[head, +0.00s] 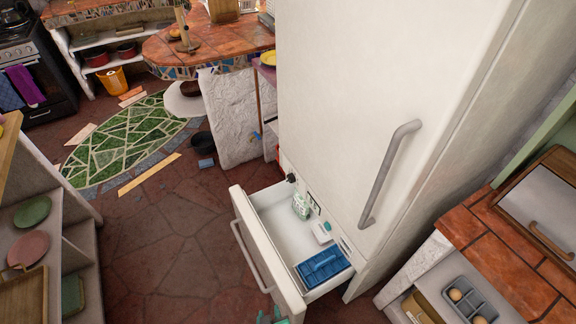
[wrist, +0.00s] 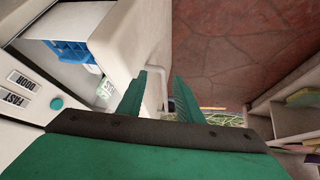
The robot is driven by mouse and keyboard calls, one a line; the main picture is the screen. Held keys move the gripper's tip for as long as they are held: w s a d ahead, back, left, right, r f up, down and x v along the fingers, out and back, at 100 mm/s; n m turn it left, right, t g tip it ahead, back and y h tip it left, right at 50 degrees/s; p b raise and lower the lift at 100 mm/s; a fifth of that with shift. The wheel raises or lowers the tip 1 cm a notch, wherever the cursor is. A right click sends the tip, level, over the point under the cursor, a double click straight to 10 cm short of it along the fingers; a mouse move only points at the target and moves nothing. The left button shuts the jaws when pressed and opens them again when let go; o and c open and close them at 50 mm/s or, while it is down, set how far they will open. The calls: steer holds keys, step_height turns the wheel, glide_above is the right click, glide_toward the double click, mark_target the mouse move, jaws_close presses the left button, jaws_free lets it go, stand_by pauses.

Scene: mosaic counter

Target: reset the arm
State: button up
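My gripper (wrist: 161,76) has two green fingers that stand apart with a gap between them. In the head view only teal tips of my gripper (head: 270,316) show at the bottom edge, just below the open drawer's front. The white freezer drawer (head: 262,245) is pulled out at the bottom of the fridge. Its grey handle (head: 250,256) runs along the front. In the wrist view the handle (wrist: 165,88) appears behind the gap between the fingers; I cannot tell whether they touch it. I see nothing held.
The drawer holds a blue ice tray (head: 324,267) and a greenish-white container (head: 301,206). The tall white fridge (head: 350,90) stands behind it. Shelves (head: 78,230) are at the left, a tiled counter (head: 510,250) at the right. Stone floor (head: 165,250) is clear left of the drawer.

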steer(key=s+d+r+m+t, duration=0.2)
steer(key=s+r, duration=0.5)
steer(key=r, duration=0.6)
steer(key=s+d+r+m+t, duration=0.2)
steer(key=s+d+r+t, duration=0.2)
steer(key=r, duration=0.9)
steer(key=s+t, duration=0.2)
steer(key=s, duration=0.1)
steer(key=shift+s+h, duration=0.15)
steer(key=shift+h, duration=0.25)
steer(key=shift+d, duration=0.1)
